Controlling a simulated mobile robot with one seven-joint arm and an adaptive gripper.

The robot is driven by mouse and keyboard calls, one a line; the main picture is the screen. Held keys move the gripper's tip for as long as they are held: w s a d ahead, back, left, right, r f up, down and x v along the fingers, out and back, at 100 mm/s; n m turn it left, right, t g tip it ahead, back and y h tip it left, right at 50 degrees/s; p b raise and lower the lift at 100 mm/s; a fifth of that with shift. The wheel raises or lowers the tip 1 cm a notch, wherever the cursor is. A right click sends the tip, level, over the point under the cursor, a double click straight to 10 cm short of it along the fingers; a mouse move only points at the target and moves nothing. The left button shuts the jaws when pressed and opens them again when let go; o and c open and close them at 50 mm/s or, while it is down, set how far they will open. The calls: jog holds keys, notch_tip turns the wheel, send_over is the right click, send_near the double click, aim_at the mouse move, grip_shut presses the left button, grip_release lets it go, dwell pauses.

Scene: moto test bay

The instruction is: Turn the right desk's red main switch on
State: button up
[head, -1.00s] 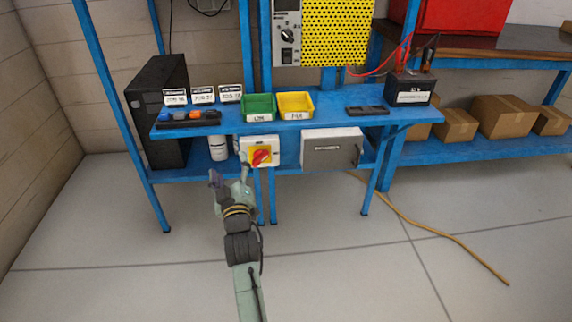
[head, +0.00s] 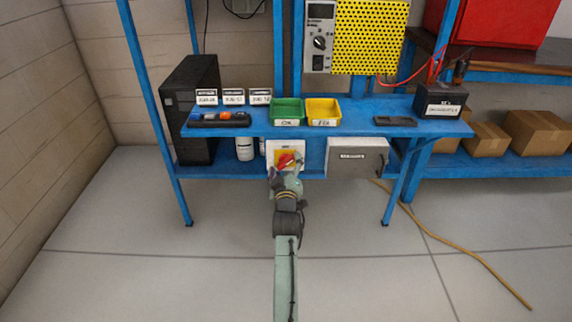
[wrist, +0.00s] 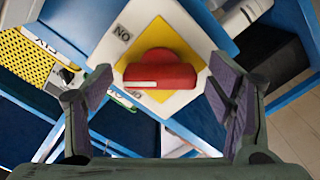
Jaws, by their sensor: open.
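The red main switch (head: 287,160) is a rotary knob on a yellow plate (head: 279,156) of a white box under the blue desk's shelf. In the wrist view the red knob (wrist: 160,75) fills the middle, with a white mark on its left part. A label (wrist: 122,34) at the plate's upper left corner reads like an upside-down "ON"; another label is partly hidden by my left finger. My gripper (wrist: 162,88) is open, with one finger on each side of the knob and visible gaps between. In the head view my gripper (head: 284,172) covers the box's lower part.
A grey drawer box (head: 357,157) hangs right of the switch. Green (head: 287,110) and yellow (head: 323,111) bins stand on the shelf above. A black computer case (head: 190,100) is at left. A yellow cable (head: 455,245) lies on the floor at right; the floor in front is otherwise clear.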

jog(key=shift+w, duration=0.2)
jog(key=c, duration=1.2)
jog(key=shift+o, duration=0.2)
jog(key=shift+m, duration=0.4)
jog(key=m+b, duration=0.1)
jog(key=m, duration=0.2)
jog(key=shift+a+m, duration=0.1)
jog(key=shift+m, duration=0.3)
jog(key=shift+m+b, duration=0.45)
jog(key=shift+m, duration=1.45)
jog(key=o, duration=1.2)
jog(key=shift+c, duration=0.2)
